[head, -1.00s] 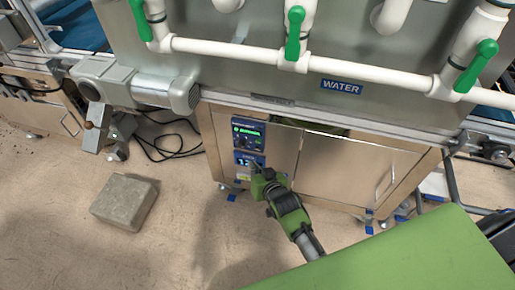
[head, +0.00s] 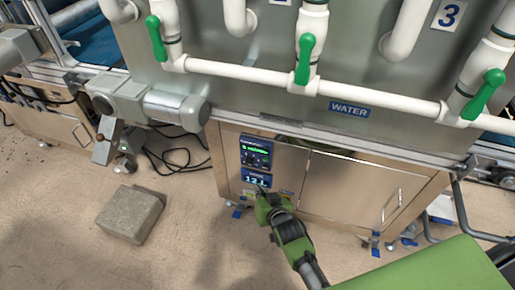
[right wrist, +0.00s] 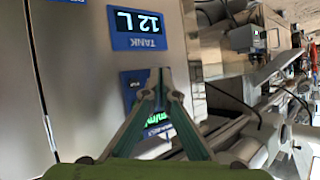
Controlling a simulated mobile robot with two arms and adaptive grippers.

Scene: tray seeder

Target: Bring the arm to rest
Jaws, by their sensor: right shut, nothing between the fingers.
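My right gripper (head: 261,189) is shut and empty, just in front of the control panel on the cabinet's left side. In the right wrist view its two fingers (right wrist: 161,82) meet at the tips. In the right wrist view the fingers partly cover this controller (right wrist: 131,82). Contact with the panel cannot be told. My left gripper is out of view.
The steel cabinet (head: 335,192) stands under a metal wall with white pipes (head: 300,80) and green valve handles (head: 305,58). A grey block (head: 130,214) lies on the floor at left. Black cables (head: 178,160) lie near a grey motor (head: 172,108). Floor between block and arm is clear.

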